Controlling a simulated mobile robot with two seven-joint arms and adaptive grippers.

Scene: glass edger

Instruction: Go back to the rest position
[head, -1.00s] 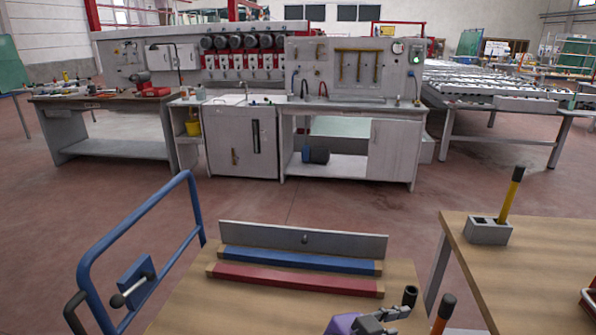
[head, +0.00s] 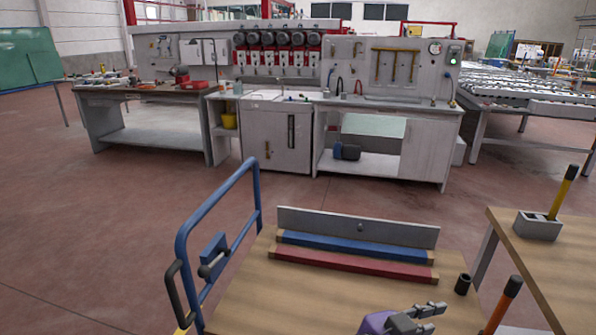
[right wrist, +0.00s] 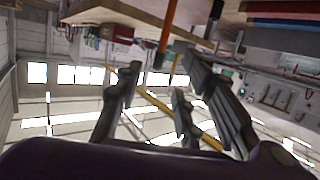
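My right gripper (head: 428,318) shows at the bottom edge of the head view, over the near part of the wooden-topped cart (head: 262,300). In the right wrist view its fingers (right wrist: 160,100) are spread apart with nothing between them. The gripper is open and empty. My left gripper is not in view. The task names no object to handle.
A blue tube handle (head: 182,248) rises at the cart's left. A blue bar (head: 355,246) and a red bar (head: 350,264) lie on the cart. A black cup (head: 462,284) and an orange-handled tool (head: 506,300) stand right of my gripper. A wooden table (head: 540,262) is farther right. Open floor lies left.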

